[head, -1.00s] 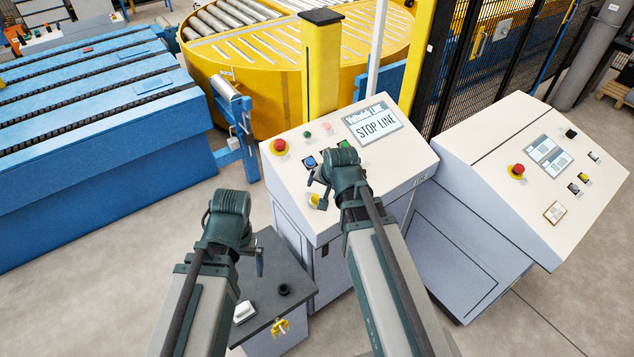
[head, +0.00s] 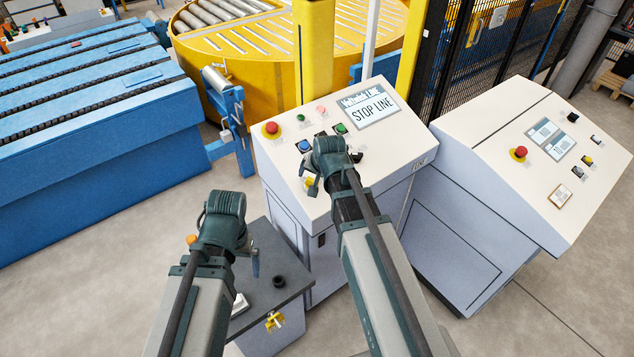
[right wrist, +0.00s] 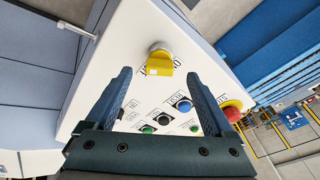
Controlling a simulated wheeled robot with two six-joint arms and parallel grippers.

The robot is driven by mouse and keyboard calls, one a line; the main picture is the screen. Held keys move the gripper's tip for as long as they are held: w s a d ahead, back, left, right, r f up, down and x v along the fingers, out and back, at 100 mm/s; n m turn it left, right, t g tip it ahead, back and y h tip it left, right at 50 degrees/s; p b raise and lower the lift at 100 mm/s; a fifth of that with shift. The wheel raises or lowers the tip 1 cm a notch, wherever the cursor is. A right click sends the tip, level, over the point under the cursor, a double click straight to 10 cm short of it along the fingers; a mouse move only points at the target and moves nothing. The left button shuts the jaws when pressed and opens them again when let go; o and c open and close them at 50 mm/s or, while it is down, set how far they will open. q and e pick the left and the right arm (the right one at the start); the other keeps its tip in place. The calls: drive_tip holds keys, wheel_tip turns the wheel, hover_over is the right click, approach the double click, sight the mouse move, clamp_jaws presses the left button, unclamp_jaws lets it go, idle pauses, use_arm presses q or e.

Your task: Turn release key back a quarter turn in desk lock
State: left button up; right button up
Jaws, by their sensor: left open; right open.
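The release key has a yellow bow on a round silver lock in the white sloping desk (head: 375,150). The key (right wrist: 160,64) shows in the right wrist view just beyond and between my right fingertips, apart from both. In the head view the key (head: 309,184) is partly hidden by my right gripper (head: 313,182). My right gripper (right wrist: 158,78) is open and empty, also seen in the right wrist view. The lettering by the lock is partly covered by the key. My left gripper (head: 254,264) is open and empty above the grey cabinet.
A red emergency button (head: 270,129), a blue button (head: 304,146) and a green button (head: 340,128) sit near the key, by the STOP LINE screen (head: 371,107). The grey cabinet (head: 285,262) carries a black ring and a yellow-tagged lock. A second console (head: 540,170) stands right.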

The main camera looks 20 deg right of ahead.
sight(313, 181)
drive_tip(key=b+x, duration=0.3)
drive_tip(key=x, duration=0.2)
clamp_jaws()
idle(0.8)
drive_tip(key=n, duration=0.2)
drive_tip(key=n+b, duration=0.1)
drive_tip(key=n, duration=0.2)
drive_tip(key=shift+d+t+y, duration=0.2)
drive_tip(key=shift+t+y, duration=0.1)
drive_tip(key=shift+y, duration=0.1)
drive_tip(key=shift+n, duration=0.6)
